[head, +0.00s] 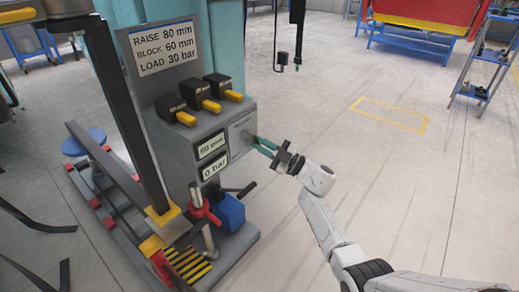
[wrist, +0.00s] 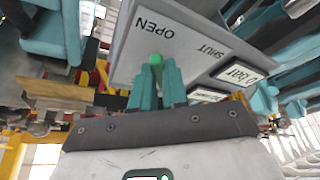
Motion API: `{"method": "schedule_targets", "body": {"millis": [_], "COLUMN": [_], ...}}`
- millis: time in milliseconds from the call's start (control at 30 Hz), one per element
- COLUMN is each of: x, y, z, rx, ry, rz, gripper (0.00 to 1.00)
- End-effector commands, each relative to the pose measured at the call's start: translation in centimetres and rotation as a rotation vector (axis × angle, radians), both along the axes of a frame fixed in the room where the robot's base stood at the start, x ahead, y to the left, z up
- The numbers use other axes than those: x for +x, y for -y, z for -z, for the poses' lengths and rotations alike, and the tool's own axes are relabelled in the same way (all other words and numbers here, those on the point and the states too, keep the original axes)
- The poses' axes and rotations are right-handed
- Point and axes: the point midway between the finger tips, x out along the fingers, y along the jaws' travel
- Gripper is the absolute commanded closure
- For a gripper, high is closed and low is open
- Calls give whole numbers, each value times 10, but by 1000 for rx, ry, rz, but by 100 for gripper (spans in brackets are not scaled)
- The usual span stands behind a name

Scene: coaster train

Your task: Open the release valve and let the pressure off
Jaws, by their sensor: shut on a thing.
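The release valve's green handle (wrist: 155,60) shows in the wrist view between the teal fingers of my gripper (wrist: 158,78), which is shut on it. The handle lies nearer the OPEN marking (wrist: 154,34) than the SHUT marking (wrist: 215,46) on the grey panel. In the head view, my gripper (head: 263,146) is at the right face of the grey control box (head: 183,146), and the handle is mostly hidden by the fingers. The pressure display (head: 214,168) reads 0 bar. The mm display (head: 211,145) above it is too small to read surely.
A sign (head: 163,47) reads RAISE 80 mm, BLOCK 60 mm, LOAD 30 bar. Several black blocks with yellow ends (head: 183,118) sit on the box. A dark post (head: 126,120) rises at left.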

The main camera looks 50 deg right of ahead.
Motion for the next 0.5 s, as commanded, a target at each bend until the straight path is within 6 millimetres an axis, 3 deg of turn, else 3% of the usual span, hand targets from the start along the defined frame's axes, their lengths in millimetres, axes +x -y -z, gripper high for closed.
{"method": "schedule_targets", "body": {"millis": [500], "x": [0], "y": [4], "z": [-3], "rx": [-151], "ry": [5], "rz": [0], "gripper": [100]}}
